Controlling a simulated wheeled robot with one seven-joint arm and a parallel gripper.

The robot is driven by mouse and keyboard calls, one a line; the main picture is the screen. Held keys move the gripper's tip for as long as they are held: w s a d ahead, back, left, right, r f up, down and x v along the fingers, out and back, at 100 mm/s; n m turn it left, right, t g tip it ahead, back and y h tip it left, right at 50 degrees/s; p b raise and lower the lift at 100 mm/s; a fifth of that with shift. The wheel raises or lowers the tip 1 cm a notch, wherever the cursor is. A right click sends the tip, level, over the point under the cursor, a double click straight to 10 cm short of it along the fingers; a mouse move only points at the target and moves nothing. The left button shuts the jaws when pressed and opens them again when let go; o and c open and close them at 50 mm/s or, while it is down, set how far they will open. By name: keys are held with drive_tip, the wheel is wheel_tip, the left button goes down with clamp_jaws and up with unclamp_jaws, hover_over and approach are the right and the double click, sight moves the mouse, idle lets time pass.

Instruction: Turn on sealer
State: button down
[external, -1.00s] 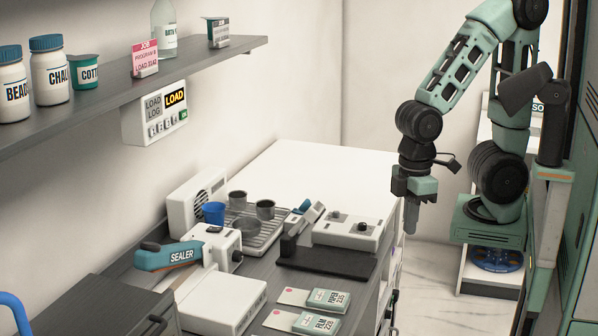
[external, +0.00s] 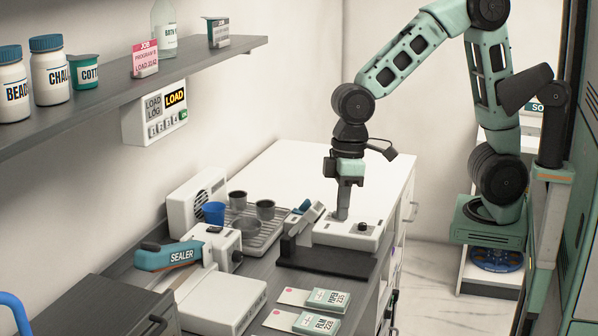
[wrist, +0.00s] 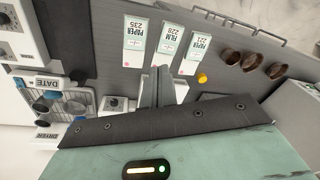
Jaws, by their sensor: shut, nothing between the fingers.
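The sealer (external: 215,300) stands on the grey counter in the external view. It has a white body and a raised teal arm (external: 172,256) marked SEALER. I cannot tell whether the fingertips touch that unit. The shut fingers (wrist: 157,88) also show in the wrist view. A white unit with a dial (wrist: 14,44) shows at the upper left there; I cannot tell if it is the sealer. No lit sealer switch is clear.
PAPER and FILM packs (external: 318,322) lie in front of the dark flat block (external: 325,262). A shelf (external: 210,65) overhangs the left side. The white counter (external: 300,170) behind is clear.

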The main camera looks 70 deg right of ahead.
drive_tip(key=w+d+m+t, duration=0.1)
drive_tip(key=w+d+m, duration=0.15)
drive_tip(key=w, duration=1.35)
drive_tip(key=m+t+h, duration=0.1)
drive_tip(key=m+h, duration=0.1)
drive_tip(key=m, duration=0.1)
hover_over(218, 229)
drive_tip(key=s, duration=0.3)
drive_tip(key=shift+w+r, duration=0.2)
drive_tip(key=p+x, duration=0.1)
drive_tip(key=x, duration=0.3)
drive_tip(key=p+x, duration=0.2)
drive_tip(key=x, duration=0.2)
drive_tip(key=p+x, duration=0.1)
drive_tip(key=x, duration=0.3)
drive_tip(key=shift+s+a+f, duration=0.2)
drive_tip(key=shift+s+f, duration=0.1)
drive_tip(key=shift+f, duration=0.7)
